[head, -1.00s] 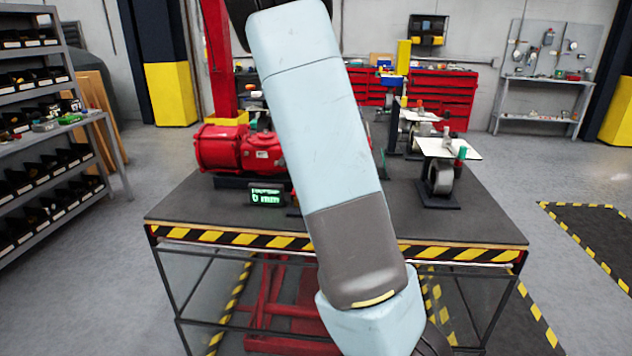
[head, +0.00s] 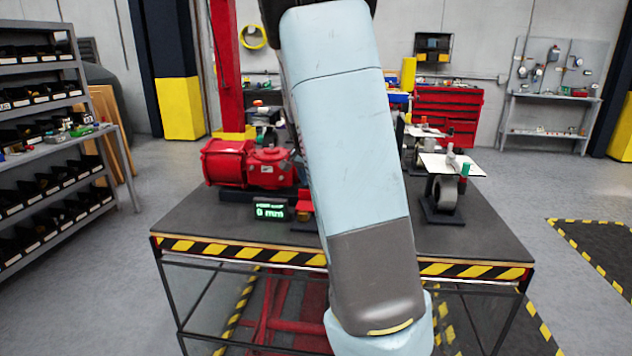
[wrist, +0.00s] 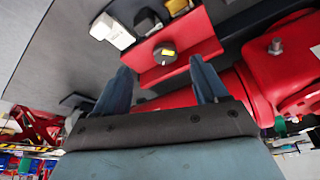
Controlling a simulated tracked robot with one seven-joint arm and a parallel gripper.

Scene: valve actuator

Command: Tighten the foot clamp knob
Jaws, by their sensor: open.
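A dark round knob (wrist: 165,53) with a yellow mark sits on a red clamp block (wrist: 190,40) in the wrist view. My gripper (wrist: 160,67) is open and empty. Its two blue-grey fingers lie one to each side of the knob in the picture, and I see no contact with it. The red valve actuator (wrist: 285,65) is at the right of the wrist view. In the head view the actuator (head: 225,165) stands on the dark table. A red piece (head: 304,205) beside it is partly hidden by my arm. My gripper is hidden there.
A small display (head: 270,211) reading "0 mm" stands in front of the actuator. A white box (wrist: 112,30) lies near the red block in the wrist view. A wheel-like fixture with a white plate (head: 448,165) stands at the table's right. The table's front right (head: 475,238) is bare.

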